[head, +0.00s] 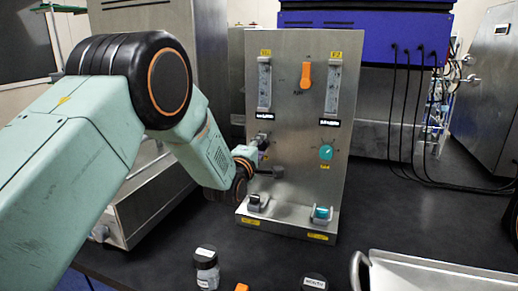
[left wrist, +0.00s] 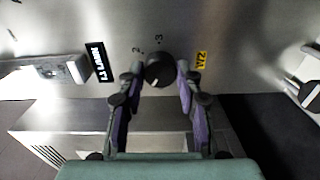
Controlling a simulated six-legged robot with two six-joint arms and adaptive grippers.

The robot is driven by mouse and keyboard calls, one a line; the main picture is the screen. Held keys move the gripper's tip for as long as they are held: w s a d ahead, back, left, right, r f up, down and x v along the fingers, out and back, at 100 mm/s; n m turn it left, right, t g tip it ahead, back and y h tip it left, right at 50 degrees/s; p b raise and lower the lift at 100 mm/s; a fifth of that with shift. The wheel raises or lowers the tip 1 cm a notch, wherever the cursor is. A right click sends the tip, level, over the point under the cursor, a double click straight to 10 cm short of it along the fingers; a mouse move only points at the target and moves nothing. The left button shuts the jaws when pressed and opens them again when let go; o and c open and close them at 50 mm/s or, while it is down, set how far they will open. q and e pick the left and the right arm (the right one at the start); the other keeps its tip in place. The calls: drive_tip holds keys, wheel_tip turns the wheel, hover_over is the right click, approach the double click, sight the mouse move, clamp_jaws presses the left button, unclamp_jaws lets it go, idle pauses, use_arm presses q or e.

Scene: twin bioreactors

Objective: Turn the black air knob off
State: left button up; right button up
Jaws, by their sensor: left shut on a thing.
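The black air knob (left wrist: 159,69) sits on the steel panel in the left wrist view, with printed numbers 2 and 3 above it and a yellow label to its right. My left gripper (left wrist: 160,72) has its two fingers on either side of the knob and is shut on it. In the head view my left gripper (head: 262,158) reaches the lower left of the upright panel (head: 296,130). My arm and gripper hide most of the knob's area there. My right gripper is not in view.
The panel also carries an orange handle (head: 306,75), a teal knob (head: 326,152) and two flow tubes. Two small valves sit on its base ledge. A lidded jar (head: 206,268) and a metal tray (head: 440,275) are in front. Black cables hang at right.

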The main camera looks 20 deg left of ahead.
use_arm(q)
drive_tip(key=n, duration=0.4)
drive_tip(key=shift+d, duration=0.1)
drive_tip(key=shift+r+n, duration=0.15)
drive_tip(key=shift+n, duration=1.25)
drive_tip(key=o, duration=0.8)
drive_tip(key=shift+c, duration=0.2)
drive_tip(key=o, duration=0.4)
drive_tip(key=shift+w, duration=0.15)
drive_tip(key=shift+s, duration=0.25)
drive_tip(key=s, duration=1.1)
drive_tip(key=shift+s+a, duration=0.25)
drive_tip(key=shift+s, duration=0.15)
